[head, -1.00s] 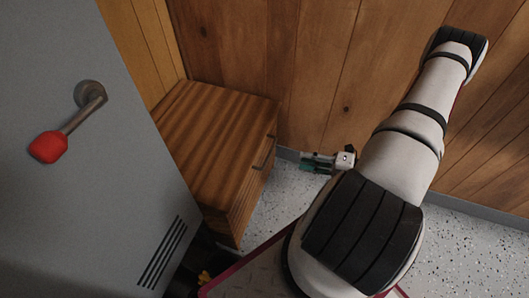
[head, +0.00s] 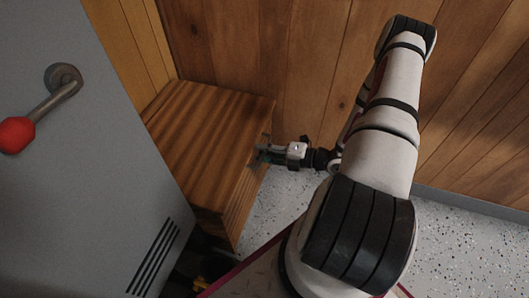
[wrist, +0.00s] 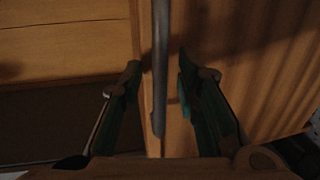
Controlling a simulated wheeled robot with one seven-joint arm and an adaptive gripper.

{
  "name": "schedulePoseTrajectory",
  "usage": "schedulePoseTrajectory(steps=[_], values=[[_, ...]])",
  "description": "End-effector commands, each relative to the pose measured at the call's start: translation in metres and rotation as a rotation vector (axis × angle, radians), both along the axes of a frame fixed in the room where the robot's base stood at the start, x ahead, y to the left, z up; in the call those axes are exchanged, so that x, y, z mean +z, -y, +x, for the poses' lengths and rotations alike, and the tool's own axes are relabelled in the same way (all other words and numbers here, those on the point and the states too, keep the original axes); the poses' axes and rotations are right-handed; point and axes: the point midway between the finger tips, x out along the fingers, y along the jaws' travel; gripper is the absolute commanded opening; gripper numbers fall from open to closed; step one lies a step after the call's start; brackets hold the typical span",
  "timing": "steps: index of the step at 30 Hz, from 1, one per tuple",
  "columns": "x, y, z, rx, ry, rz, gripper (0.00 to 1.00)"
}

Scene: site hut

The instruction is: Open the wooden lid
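The wooden lid (head: 210,125) is the striped brown top of a wooden box in the left middle of the head view, and it looks closed. Its striped surface (wrist: 255,60) fills the right of the wrist view. A dark bar handle (wrist: 160,70) runs lengthwise through the middle of the wrist view. My gripper (head: 262,153) is at the box's right side, at the handle, whose bar it mostly hides in the head view. In the wrist view its green-padded fingers (wrist: 157,66) are open, one on each side of the bar, with gaps visible.
A grey cabinet door (head: 85,130) with a red-knobbed lever (head: 17,135) stands close on the left. Plank walls (head: 310,60) rise behind the box. Speckled floor (head: 275,200) is clear to the right of the box.

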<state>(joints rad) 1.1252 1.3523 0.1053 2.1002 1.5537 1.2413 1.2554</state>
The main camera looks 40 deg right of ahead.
Motion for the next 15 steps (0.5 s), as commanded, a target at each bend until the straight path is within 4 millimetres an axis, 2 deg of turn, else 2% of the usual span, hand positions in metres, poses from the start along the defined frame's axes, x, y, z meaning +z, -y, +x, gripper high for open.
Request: schedulePoseTrajectory(steps=[5,6,9,10,15], values=[[0.0003,0.0000,0.0001,0.000,0.000,0.000,0.30],[0.0002,0.0000,0.0000,0.000,0.000,0.000,0.25],[0.0002,0.0000,0.0000,0.000,0.000,0.000,0.02],[0.0002,0.0001,-0.0001,0.000,0.000,0.000,0.00],[0.0001,0.0001,-0.0001,0.000,0.000,0.000,0.00]])
